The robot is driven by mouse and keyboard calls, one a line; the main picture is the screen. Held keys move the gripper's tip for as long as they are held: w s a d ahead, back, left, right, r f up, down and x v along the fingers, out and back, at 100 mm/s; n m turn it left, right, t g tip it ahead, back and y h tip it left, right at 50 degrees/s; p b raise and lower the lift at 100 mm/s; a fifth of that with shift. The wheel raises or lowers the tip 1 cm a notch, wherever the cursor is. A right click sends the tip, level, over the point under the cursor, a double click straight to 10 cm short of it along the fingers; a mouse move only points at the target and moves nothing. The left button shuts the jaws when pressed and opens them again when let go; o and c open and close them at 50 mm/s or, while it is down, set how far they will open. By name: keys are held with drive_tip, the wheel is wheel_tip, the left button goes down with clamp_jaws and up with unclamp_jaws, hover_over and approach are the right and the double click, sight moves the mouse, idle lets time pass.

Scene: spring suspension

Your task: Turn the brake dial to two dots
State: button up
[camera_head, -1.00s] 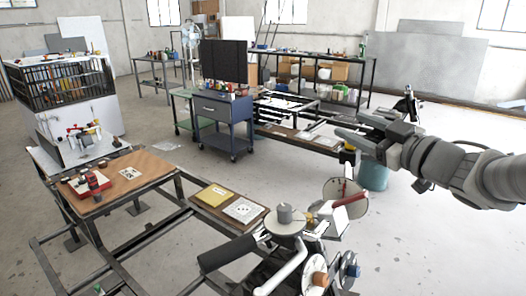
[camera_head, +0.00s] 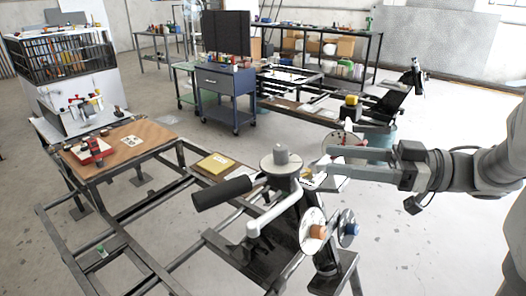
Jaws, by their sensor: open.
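A round pale plate with an upright grey knob (camera_head: 281,155) stands on the machine at the front centre. Below it to the right are a white disc with an orange knob (camera_head: 317,231) and a darker disc with a blue knob (camera_head: 351,229). Which of these is the brake dial I cannot tell, and no dot marks are readable on them. My gripper (camera_head: 318,160) is open and empty, its fingers pointing left. In the picture it lies right of the grey knob, apart from it. It partly covers a white disc with a red handle (camera_head: 345,138) behind.
A black padded lever (camera_head: 222,193) sticks out left of the grey knob, and a curved white lever (camera_head: 272,213) lies below it. A wooden-topped table (camera_head: 130,150) stands left. Floor at the right is clear.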

sight(263, 161)
drive_tip(key=b+x, duration=0.1)
drive_tip(key=x, duration=1.2)
drive_tip(key=shift+w+a, duration=0.1)
drive_tip(key=shift+a, duration=0.15)
drive_tip(key=shift+c, duration=0.4)
clamp_jaws()
